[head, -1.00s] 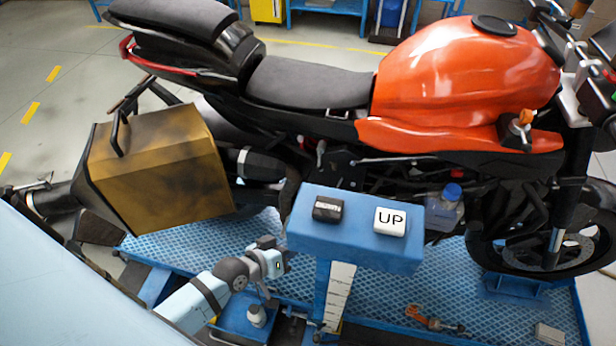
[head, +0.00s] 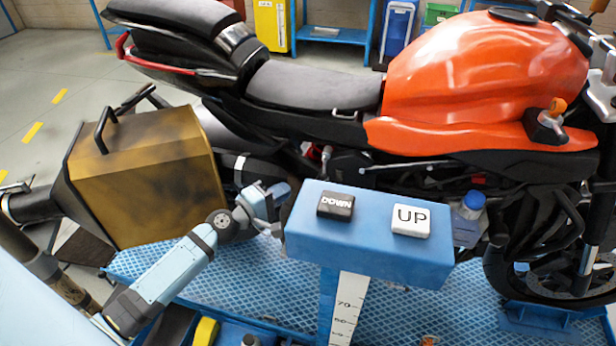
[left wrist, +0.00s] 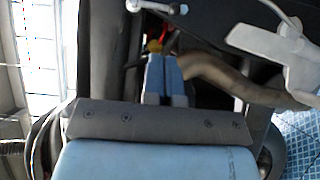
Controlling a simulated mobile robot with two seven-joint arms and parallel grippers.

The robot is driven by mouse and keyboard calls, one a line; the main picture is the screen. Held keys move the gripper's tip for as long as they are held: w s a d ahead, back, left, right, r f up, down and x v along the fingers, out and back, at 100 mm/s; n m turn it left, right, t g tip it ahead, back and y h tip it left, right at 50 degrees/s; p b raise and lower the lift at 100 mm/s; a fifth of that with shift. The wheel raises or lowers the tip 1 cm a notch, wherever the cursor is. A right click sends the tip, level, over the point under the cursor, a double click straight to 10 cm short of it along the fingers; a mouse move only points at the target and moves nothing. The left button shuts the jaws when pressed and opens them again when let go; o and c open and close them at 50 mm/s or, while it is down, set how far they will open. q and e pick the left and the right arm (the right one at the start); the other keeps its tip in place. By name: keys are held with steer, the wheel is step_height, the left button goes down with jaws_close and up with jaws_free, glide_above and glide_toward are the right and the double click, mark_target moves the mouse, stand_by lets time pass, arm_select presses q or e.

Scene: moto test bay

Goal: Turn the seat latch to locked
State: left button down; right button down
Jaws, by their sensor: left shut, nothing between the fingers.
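The black seat (head: 315,88) is on the motorcycle, behind the orange tank (head: 480,62). A small metal fitting (head: 345,113) shows at the seat's lower edge; it may be the seat latch, but its setting is too small to read. My left gripper (head: 284,190) is below the seat, beside the bike's flank and left of the blue control box. In the left wrist view its light blue fingers (left wrist: 165,77) are shut and empty. My right gripper is not in view.
The blue control box (head: 370,258) with DOWN (head: 336,205) and UP (head: 411,219) buttons stands close right of my left gripper. A brown-gold side case (head: 150,180) hangs at the left. A curved grey-brown pipe (left wrist: 225,78) runs right of the fingers.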

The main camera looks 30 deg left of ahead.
mark_target(325, 167)
arm_select(q)
steer(key=p+x, duration=0.1)
steer(key=x, duration=0.9)
steer(key=shift+p, duration=0.35)
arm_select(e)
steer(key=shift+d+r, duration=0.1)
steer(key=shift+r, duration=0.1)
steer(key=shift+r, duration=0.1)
arm_select(q)
steer(key=shift+f, duration=0.1)
